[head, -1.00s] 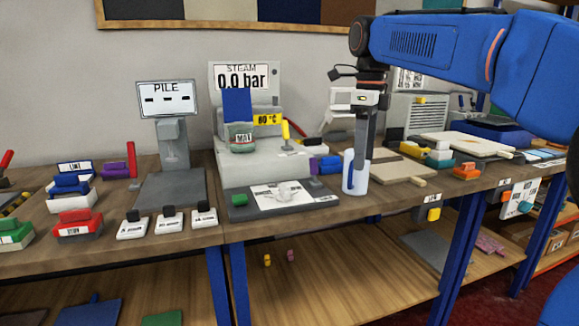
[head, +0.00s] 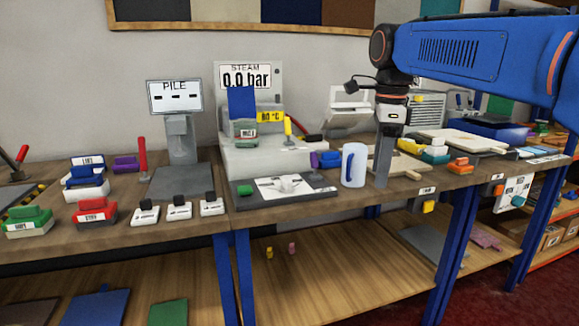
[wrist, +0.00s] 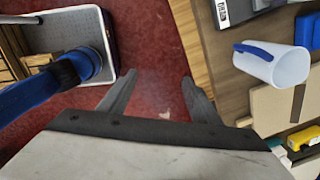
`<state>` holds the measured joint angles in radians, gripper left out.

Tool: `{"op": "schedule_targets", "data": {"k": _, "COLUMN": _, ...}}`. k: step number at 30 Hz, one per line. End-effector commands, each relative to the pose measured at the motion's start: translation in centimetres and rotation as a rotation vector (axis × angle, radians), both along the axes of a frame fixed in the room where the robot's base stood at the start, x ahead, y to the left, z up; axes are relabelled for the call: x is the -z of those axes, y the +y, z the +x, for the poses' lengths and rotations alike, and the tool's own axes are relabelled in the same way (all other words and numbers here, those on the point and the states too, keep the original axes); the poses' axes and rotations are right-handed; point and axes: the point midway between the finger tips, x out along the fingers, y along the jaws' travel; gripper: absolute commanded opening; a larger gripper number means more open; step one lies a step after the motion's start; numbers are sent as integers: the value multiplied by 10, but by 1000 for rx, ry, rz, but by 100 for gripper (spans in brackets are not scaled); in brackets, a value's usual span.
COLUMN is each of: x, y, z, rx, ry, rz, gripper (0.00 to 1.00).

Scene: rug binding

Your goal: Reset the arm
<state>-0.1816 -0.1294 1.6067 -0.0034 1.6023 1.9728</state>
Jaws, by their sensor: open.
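My gripper (head: 383,170) points down at the front edge of the workbench, just right of a white jug (head: 354,165) with a blue handle. In the wrist view the two grey fingers (wrist: 158,78) are spread apart with nothing between them, over red floor. The jug also shows in the wrist view (wrist: 285,68), to the right of the fingers and apart from them. My blue arm reaches in from the upper right of the head view.
A steam press (head: 265,158) reading 0.0 bar and a PILE display (head: 174,97) stand left of the gripper. A lower shelf (head: 310,275) runs beneath the bench.

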Motion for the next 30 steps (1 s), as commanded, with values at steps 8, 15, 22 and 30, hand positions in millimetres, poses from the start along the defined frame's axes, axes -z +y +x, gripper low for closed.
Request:
{"op": "schedule_targets", "data": {"k": 8, "x": 34, "y": -25, "z": -51, "rx": -343, "ry": -72, "rz": -25, "gripper": 58}}
{"op": "schedule_targets", "data": {"k": 15, "x": 83, "y": -47, "z": -106, "rx": -739, "ry": -153, "rz": -90, "gripper": 58}}
{"op": "schedule_targets", "data": {"k": 22, "x": 139, "y": -64, "z": -159, "rx": -1113, "ry": -213, "rz": -187, "gripper": 58}}
{"op": "schedule_targets", "data": {"k": 30, "x": 211, "y": -78, "z": -215, "rx": -1525, "ry": -255, "rz": -334, "gripper": 58}}
